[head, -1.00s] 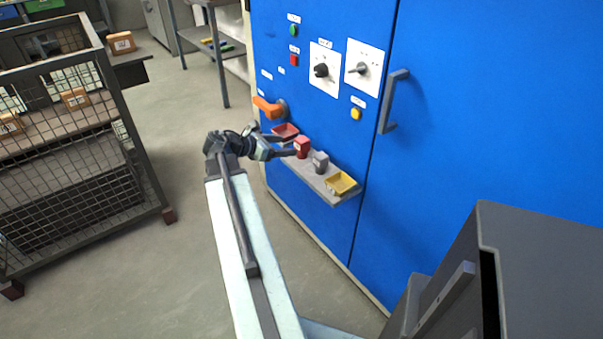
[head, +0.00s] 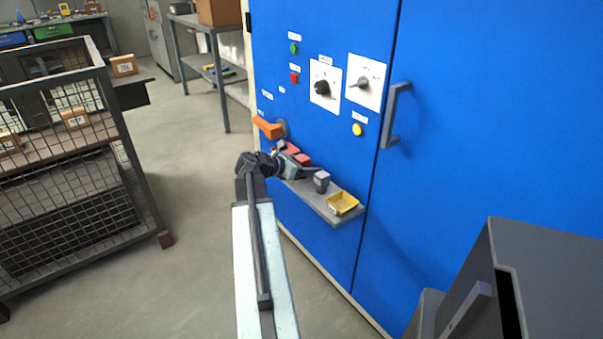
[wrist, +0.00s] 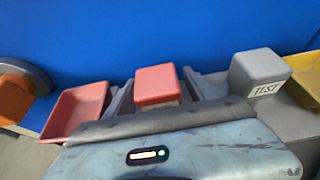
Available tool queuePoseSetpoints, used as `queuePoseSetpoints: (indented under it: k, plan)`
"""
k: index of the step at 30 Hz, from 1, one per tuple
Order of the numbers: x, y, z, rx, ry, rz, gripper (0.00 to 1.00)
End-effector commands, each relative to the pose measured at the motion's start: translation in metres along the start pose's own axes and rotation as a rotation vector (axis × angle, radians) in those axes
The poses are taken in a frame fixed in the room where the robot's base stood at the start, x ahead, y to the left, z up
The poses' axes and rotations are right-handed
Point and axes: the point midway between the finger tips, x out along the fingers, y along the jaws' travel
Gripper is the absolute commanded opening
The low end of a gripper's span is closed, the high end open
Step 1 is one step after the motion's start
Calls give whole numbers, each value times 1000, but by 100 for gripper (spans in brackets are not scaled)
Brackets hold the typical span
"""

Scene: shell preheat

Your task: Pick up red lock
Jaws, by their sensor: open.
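The red lock (head: 302,159) stands on a narrow grey shelf (head: 318,209) on the front of the blue cabinet. In the wrist view the red lock (wrist: 157,84) shows between the two grey fingers of my gripper (wrist: 160,92), one on each side. My gripper (head: 305,165) is open. Whether either finger touches the lock I cannot tell. The lower part of the lock is hidden behind my gripper's body. In the head view my gripper covers part of the lock.
A red tray (wrist: 76,108) lies left of the lock. A grey lock with a label (wrist: 260,74) stands to the right, near my right finger, with a yellow tray (head: 342,203) beyond. An orange handle (head: 267,127) sticks out at the left. The blue cabinet (head: 330,125) rises behind.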

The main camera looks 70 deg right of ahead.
Motion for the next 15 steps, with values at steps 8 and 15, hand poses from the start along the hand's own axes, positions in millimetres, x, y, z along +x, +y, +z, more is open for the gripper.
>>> queuePoseSetpoints:
  k: [8, 15]
  plan:
    - [0, 0, 1, 0, 0, 0, 36]
    - [0, 0, 1, 0, 0, 0, 0]
